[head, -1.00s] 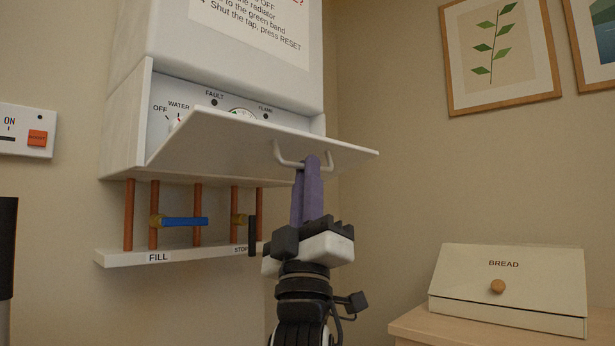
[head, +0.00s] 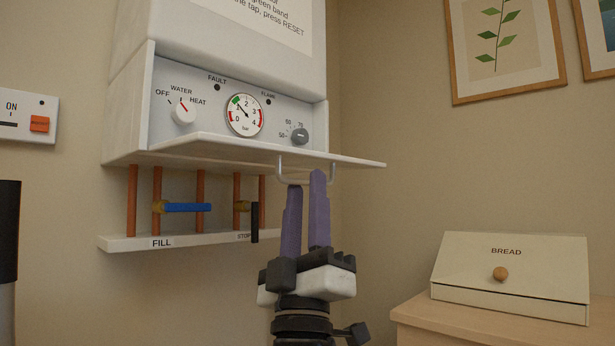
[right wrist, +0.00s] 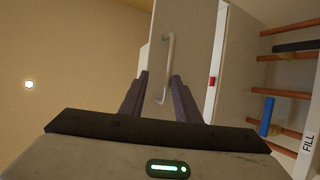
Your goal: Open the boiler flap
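The white boiler (head: 230,50) hangs on the wall. Its flap (head: 235,150) is folded down about level, and the panel behind it with knobs and a pressure gauge (head: 244,115) is in plain view. The flap's wire handle (head: 306,180) hangs from its underside. My right gripper (head: 305,180) is just below the flap, its two purple fingers apart at the handle. In the right wrist view the handle (right wrist: 167,68) shows ahead of the parted fingers (right wrist: 158,95), with nothing gripped. My left gripper is not in view.
Copper pipes with a blue tap lever (head: 187,208) and a black lever (head: 254,222) are under the boiler, above a labelled ledge (head: 190,241). A bread box (head: 510,275) stands on a wooden cabinet (head: 415,315) at right. A switch box (head: 25,116) is at left.

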